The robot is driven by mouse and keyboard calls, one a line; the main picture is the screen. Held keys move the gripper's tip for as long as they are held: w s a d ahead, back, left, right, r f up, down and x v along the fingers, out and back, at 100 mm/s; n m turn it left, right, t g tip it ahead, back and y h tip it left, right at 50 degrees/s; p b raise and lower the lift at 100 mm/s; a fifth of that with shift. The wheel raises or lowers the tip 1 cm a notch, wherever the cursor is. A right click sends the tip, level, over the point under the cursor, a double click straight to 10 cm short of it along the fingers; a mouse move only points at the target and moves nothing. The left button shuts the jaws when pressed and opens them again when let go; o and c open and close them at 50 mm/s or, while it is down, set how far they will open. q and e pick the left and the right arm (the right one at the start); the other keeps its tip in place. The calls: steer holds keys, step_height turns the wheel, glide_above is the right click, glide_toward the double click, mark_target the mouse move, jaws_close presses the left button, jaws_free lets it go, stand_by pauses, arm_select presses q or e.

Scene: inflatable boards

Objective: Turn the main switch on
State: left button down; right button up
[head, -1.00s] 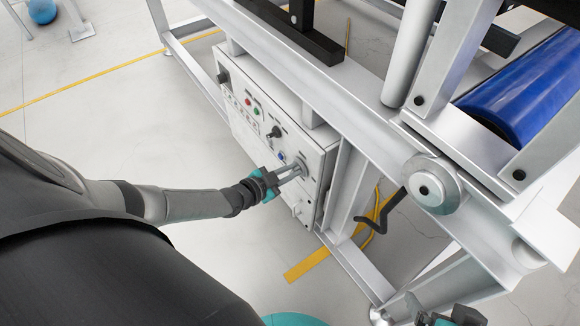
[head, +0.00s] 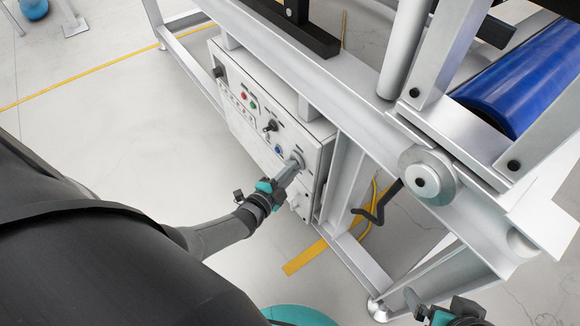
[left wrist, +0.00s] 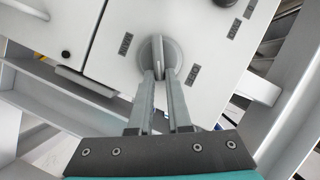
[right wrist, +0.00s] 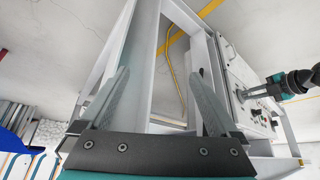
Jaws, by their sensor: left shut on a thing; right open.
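The main switch is a round grey rotary knob with a raised grip bar (left wrist: 157,55) on the front panel of a white control box (head: 237,122). In the left wrist view small dark label plates sit around it. My left gripper (head: 292,167) reaches the panel, and its fingers (left wrist: 160,78) are shut on the knob's grip bar, one on each side. In the head view the fingers mostly cover the knob. My right gripper (right wrist: 163,85) is open and empty, away from the box; its end shows at the bottom right of the head view (head: 420,308).
The box carries red and green buttons (head: 247,99), a black selector (head: 271,125) and a blue button (head: 278,149). A grey steel frame (head: 340,90) with a blue roller (head: 520,85) stands above and to the right. A black bent handle (head: 378,208) hangs beside the box.

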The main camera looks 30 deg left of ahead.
arm_select(q)
steer(key=shift+d+f+m+t+y+b, duration=0.15)
steer(key=shift+f+m+t+b, duration=0.15)
steer(key=shift+m+b, duration=0.55)
steer(key=shift+f+m+t+y+b, duration=0.1)
steer(key=shift+f+m+t+b, duration=0.15)
steer(key=shift+m+t+b, duration=0.4)
steer(key=shift+d+f+m+t+y+b, duration=0.15)
steer(key=shift+f+m+b, duration=0.1)
steer(key=shift+m+b, duration=0.75)
arm_select(e)
steer(key=w+a+r+t+y, duration=0.1)
steer(key=w+a+t+y, duration=0.3)
steer(key=a+t, duration=0.4)
steer(key=shift+w+a+r+y, duration=0.15)
steer(key=shift+a+r+y, duration=0.25)
steer(key=shift+a, duration=0.2)
steer(key=shift+t, duration=0.4)
arm_select(q)
steer(key=c, duration=0.9)
jaws_free()
steer(key=shift+o, duration=0.2)
steer(key=shift+a, duration=0.1)
steer(key=shift+s, duration=0.1)
